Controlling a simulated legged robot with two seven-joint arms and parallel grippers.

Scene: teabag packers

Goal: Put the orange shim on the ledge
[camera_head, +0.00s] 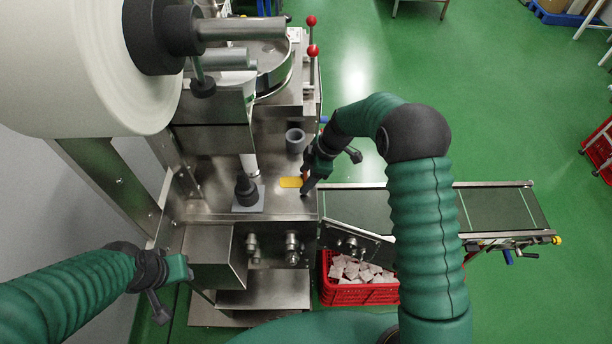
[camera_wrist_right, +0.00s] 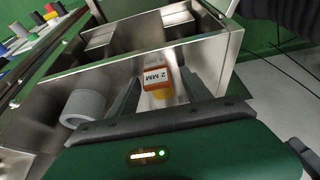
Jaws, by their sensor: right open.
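In the head view a bit of orange (camera_head: 305,177) shows at my right gripper (camera_head: 308,186), low over the right edge of the steel deck (camera_head: 215,205). A flat yellow piece (camera_head: 289,182) lies on the deck just left of the gripper. I cannot tell which steel surface is the ledge. My left gripper (camera_head: 178,270) is apart, at lower left.
A grey cup (camera_head: 295,140) stands behind my right gripper; it also shows in the wrist view (camera_wrist_right: 82,107). A black knob on a grey plate (camera_head: 248,208) stands left of the yellow piece. A conveyor (camera_head: 360,210) and a red crate (camera_head: 335,295) of teabags are at right.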

